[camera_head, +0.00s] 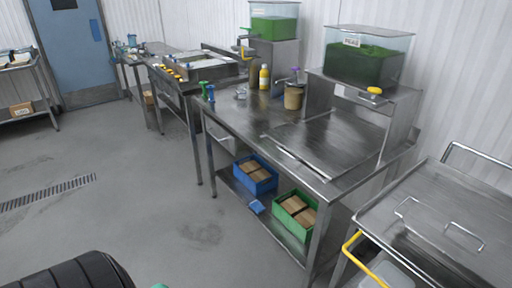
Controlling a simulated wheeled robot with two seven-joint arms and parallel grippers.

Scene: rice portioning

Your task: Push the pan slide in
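What looks like the pan slide (335,141) is a flat metal plate on the steel table (243,126), in front of the right-hand dispenser stand. A long bar (300,160) runs along its front left side. I cannot tell how far the slide sits in or out. The dispenser has a clear tank (366,57) with green contents and a yellow knob (375,91) below it. Neither of my grippers is in view.
A blue crate (239,177) and a green crate (279,213) with brown boxes stand on the lower shelf. A steel cart (440,226) with a yellow handle (347,245) is at right. A tan pot (294,97) stands at the table's back.

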